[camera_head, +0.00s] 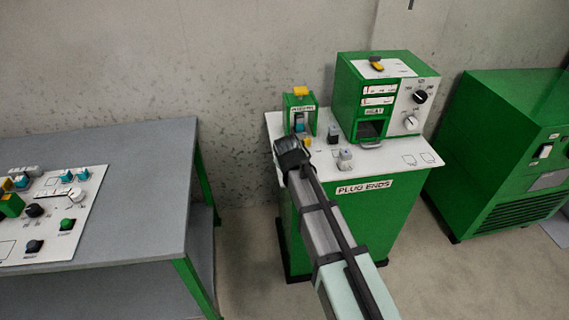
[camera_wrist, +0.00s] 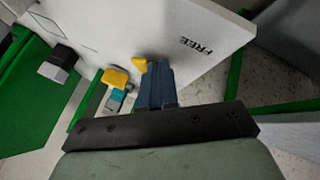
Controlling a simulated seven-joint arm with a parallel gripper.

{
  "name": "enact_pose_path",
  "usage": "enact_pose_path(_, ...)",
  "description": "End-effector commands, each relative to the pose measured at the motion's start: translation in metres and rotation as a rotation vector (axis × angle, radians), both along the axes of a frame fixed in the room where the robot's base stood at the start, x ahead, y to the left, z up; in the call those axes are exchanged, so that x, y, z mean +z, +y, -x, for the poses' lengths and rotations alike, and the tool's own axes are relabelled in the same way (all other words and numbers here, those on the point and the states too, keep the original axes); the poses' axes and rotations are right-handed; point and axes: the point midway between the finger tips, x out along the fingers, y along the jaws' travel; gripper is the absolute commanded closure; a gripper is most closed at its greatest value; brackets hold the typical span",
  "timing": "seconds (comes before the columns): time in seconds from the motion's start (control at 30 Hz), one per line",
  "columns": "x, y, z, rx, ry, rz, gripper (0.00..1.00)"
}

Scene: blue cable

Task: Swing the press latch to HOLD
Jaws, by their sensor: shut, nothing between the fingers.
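The small green press (camera_head: 300,113) with a yellow top stands at the back left of the white bench top in the head view. A yellow piece (camera_head: 307,141), seemingly the latch tip, shows just in front of it, beside my gripper (camera_head: 291,153). In the wrist view, my gripper's fingers (camera_wrist: 157,68) are shut and empty. The yellow latch tip (camera_wrist: 138,65) shows at their left, partly hidden behind them; I cannot tell whether they touch. The word FREE (camera_wrist: 195,46) is printed to the right of the fingers. No HOLD mark is readable.
A green heater box (camera_head: 375,95) with knobs stands right of the press. A yellow and teal part (camera_wrist: 115,80) is left of the fingers. A grey table (camera_head: 150,150) stands at left.

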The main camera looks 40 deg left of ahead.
Motion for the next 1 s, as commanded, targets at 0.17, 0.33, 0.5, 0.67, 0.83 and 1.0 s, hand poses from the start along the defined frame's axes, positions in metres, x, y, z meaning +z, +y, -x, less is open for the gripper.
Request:
enact_pose_path(0.17,0.0,-0.009,-0.015,0.152,0.0,-0.002,1.0)
enact_pose_path(0.33,0.0,-0.013,-0.028,0.302,0.001,-0.003,1.0)
enact_pose_path(0.5,0.0,-0.015,-0.042,0.45,0.0,-0.002,1.0)
enact_pose_path(0.67,0.0,-0.016,-0.054,0.584,0.0,-0.002,1.0)
enact_pose_path(0.83,0.0,-0.015,-0.065,0.705,0.001,-0.001,1.0)
enact_pose_path(1.0,0.0,-0.014,-0.072,0.752,-0.001,0.001,1.0)
